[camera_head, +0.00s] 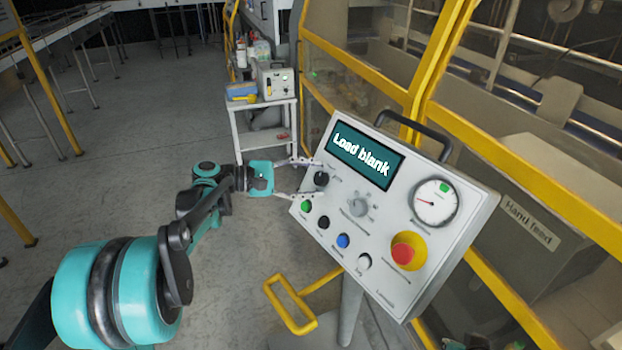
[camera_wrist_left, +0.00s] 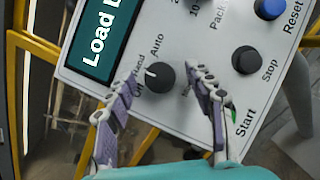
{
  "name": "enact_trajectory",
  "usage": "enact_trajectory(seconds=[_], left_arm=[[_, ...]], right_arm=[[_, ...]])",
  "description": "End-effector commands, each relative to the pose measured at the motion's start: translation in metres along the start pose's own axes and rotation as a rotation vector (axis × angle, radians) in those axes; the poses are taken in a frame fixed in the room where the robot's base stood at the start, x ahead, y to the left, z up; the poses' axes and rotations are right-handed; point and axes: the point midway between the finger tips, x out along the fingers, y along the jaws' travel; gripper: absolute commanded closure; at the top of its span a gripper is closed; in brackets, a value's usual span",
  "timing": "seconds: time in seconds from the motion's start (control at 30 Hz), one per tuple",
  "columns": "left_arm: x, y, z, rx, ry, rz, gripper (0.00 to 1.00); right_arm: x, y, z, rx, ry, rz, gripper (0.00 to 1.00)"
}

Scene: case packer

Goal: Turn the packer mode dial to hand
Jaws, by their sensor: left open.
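The mode dial is a small black knob (camera_head: 321,179) at the left edge of the tilted grey control panel (camera_head: 290,208). In the left wrist view the black dial (camera_wrist_left: 157,80) has a white pointer mark toward its upper left. "Auto" is readable beside it; other labels around it are partly hidden by the fingers. My left gripper (camera_head: 319,180) is open, with one finger on each side of the dial. In the left wrist view the gripper (camera_wrist_left: 163,76) also straddles the knob; I cannot tell whether the fingers touch it. My right gripper is not in view.
The panel has a screen (camera_head: 366,156) reading "Load blank", a grey dial (camera_head: 358,204), a gauge (camera_head: 435,203), several push buttons and a red emergency stop (camera_head: 403,253). A yellow bar (camera_head: 290,306) is below. A white cart (camera_head: 264,103) stands behind.

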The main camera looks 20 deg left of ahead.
Motion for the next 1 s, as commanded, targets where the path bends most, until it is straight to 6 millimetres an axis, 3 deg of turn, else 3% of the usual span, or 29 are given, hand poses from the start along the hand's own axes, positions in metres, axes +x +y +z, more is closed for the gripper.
enact_trajectory(seconds=[0.17, 0.63, 0.8, 1.0], left_arm=[[-0.012, 0.000, -0.001, 0.000, 0.001, 0.001, 0.46], [-0.104, 0.000, -0.001, -0.001, 0.003, 0.002, 0.46], [-0.118, 0.000, -0.001, 0.000, 0.001, 0.001, 0.46], [-0.120, 0.000, 0.000, 0.000, 0.000, 0.000, 0.46]], right_arm=[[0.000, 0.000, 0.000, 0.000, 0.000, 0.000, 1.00], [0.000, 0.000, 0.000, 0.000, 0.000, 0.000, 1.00], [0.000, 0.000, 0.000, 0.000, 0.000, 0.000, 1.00], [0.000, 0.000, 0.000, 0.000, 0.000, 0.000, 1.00]])
